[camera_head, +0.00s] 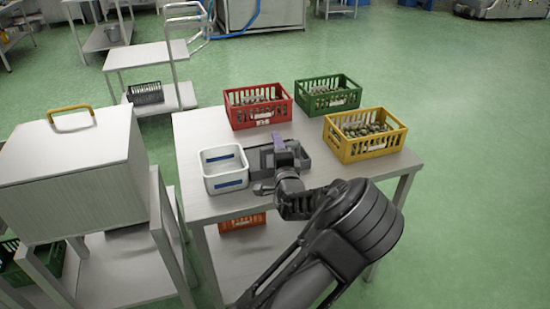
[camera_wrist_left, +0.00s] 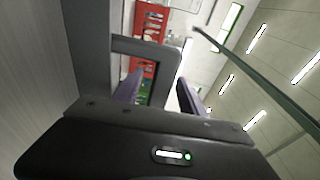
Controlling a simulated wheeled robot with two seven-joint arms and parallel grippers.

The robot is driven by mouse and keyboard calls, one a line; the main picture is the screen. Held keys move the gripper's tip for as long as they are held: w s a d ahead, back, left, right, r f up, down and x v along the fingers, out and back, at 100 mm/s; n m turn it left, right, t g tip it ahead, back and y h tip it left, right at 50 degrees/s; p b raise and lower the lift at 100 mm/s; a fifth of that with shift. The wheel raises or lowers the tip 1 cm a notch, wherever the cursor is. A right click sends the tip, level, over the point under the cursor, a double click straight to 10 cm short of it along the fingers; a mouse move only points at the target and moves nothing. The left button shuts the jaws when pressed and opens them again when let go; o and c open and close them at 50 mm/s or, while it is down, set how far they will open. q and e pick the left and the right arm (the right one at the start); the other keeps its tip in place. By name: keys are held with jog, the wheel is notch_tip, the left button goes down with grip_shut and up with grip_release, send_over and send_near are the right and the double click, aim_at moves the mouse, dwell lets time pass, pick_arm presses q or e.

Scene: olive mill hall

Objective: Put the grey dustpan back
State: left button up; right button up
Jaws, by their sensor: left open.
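A grey dustpan (camera_head: 260,157) lies on the table (camera_head: 210,207), right of the white bin, partly hidden by my left gripper. My left gripper (camera_head: 279,146) is over it, with purple finger pads. In the left wrist view the gripper (camera_wrist_left: 160,93) is open. A grey edge of what looks like the dustpan (camera_wrist_left: 150,47) runs between its two fingers. I cannot tell whether either finger touches it. My right gripper is in neither view.
A white bin (camera_head: 223,183) with blue strips stands close left of the dustpan. Red (camera_head: 243,117), green (camera_head: 314,103) and yellow (camera_head: 345,147) crates stand behind and right. A white box (camera_head: 70,175) on a stand is at left.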

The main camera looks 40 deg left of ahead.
pick_arm(q)
jog(key=shift+c, duration=0.2)
grip_shut()
dwell(1.1)
